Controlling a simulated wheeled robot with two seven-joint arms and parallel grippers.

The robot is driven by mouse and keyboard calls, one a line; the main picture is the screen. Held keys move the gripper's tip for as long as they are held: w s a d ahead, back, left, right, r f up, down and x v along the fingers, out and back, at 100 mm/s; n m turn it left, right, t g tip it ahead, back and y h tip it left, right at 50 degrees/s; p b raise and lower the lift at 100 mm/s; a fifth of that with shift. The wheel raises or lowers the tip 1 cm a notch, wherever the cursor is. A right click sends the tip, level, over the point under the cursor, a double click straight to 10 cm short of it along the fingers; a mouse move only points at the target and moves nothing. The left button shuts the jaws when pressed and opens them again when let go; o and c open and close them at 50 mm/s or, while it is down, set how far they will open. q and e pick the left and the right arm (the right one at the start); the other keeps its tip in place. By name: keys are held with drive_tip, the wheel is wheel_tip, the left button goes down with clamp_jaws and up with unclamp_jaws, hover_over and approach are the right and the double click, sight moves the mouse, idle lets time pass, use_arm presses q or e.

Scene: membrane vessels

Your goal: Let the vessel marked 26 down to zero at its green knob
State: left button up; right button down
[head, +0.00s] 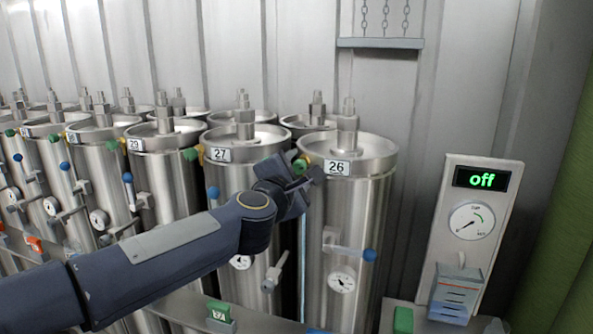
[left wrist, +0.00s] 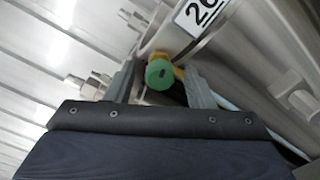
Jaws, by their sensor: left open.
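The vessel marked 26 (head: 348,225) is the upright steel cylinder at the right end of the front row. Its label 26 (head: 337,168) also shows in the left wrist view (left wrist: 201,14). Its green knob (head: 300,166) sits at the upper left of the vessel on a yellow fitting. In the left wrist view the green knob (left wrist: 160,74) lies between my open left gripper's fingers (left wrist: 162,88); I cannot tell whether they touch it. My left gripper (head: 306,181) reaches in from the left, just below the knob. My right gripper is not in view.
The vessel marked 27 (head: 221,180) stands close on the left, with further vessels beyond. Vessel 26 has a blue-ended lever (head: 368,255) and a dial gauge (head: 342,279) low on its front. A wall panel (head: 482,175) at right reads "off", with a gauge (head: 472,220).

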use_arm(q)
drive_tip(key=v, duration=0.8)
drive_tip(key=shift+b, duration=0.4)
drive_tip(key=shift+w, duration=0.1)
drive_tip(key=s+a+f+m+g, duration=0.4)
drive_tip(key=s+a+f+m, duration=0.2)
drive_tip(key=s+f, duration=0.3)
drive_tip(key=s+a+f+m+g+y+p, duration=0.1)
drive_tip(key=s+a+f+m+g, duration=0.2)
drive_tip(key=s+a+f+m, duration=0.2)
drive_tip(key=s+a+f+m+g+p, duration=0.1)
drive_tip(key=s+a+f+m+g, duration=0.3)
drive_tip(key=s+f, duration=0.8)
drive_tip(key=s+a+m, duration=0.2)
drive_tip(key=s+m, duration=0.1)
drive_tip(key=shift+s+a+f+m+g+y, duration=0.25)
drive_tip(key=shift+a+f+m+g+y, duration=0.05)
drive_tip(key=shift+a+f+y, duration=0.1)
drive_tip(key=shift+r, duration=0.1)
